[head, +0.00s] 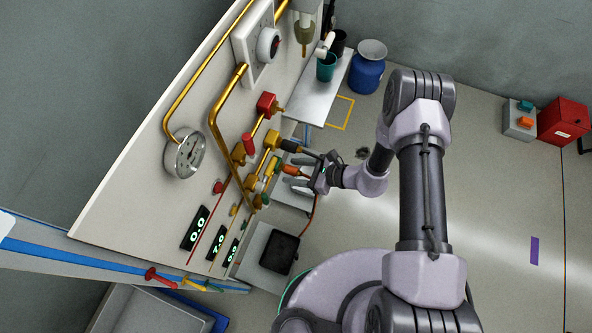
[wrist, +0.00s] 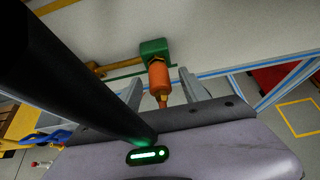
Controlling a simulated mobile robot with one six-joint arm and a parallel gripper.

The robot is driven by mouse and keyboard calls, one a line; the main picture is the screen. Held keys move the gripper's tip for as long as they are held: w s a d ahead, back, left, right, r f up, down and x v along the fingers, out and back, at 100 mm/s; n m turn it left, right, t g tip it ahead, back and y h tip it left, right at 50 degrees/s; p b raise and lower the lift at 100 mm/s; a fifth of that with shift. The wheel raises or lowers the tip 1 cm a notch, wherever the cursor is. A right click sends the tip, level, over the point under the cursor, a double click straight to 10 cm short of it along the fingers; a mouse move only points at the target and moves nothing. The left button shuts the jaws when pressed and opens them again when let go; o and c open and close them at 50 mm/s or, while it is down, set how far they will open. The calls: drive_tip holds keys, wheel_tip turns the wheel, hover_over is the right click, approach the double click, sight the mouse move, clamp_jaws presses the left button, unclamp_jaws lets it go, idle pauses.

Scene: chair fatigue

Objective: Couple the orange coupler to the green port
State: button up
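The orange coupler (wrist: 160,78) is a short cylinder with a brass fitting at its near end. Its far end meets the green port (wrist: 154,48) on the panel in the wrist view; I cannot tell whether it is locked. The coupler also shows in the head view (head: 291,169), close to the panel, with an orange hose (head: 313,206) hanging below. My gripper (head: 293,174) is at the panel, its fingers on either side of the coupler. In the wrist view, gaps show between the coupler and both fingers (wrist: 162,85), so the gripper looks open.
A black-ended fitting (head: 291,146) on a yellow block sits just above my gripper. Red valve (head: 266,104), brass pipes and a gauge (head: 185,156) crowd the panel (head: 150,150). A dark box (head: 279,251) lies below. A shelf (head: 318,100) holds cups.

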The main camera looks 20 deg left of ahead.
drive_tip(key=shift+d, duration=0.1)
idle(0.3)
drive_tip(key=p+v, duration=0.4)
drive_tip(key=v, duration=1.3)
drive_tip(key=shift+d, duration=0.1)
wheel_tip(320, 180, up, 23)
drive_tip(key=d+n+g+h+b, duration=0.15)
drive_tip(key=n+h, duration=0.25)
drive_tip(key=n, duration=0.5)
drive_tip(key=s+d+r+n+t+h+b, duration=0.1)
drive_tip(key=s+d+r+n+t+h, duration=0.1)
drive_tip(key=s+r, duration=0.3)
drive_tip(key=s+d+r+n+t+h+b, duration=0.1)
drive_tip(key=s+d+r+n+t+h, duration=0.2)
drive_tip(key=s+r, duration=0.3)
wheel_tip(320, 180, up, 3)
drive_tip(key=shift+s+d+f+n+t+h, duration=0.2)
drive_tip(key=shift+s+d+n+t+h, duration=0.1)
drive_tip(key=shift+t+h, duration=0.4)
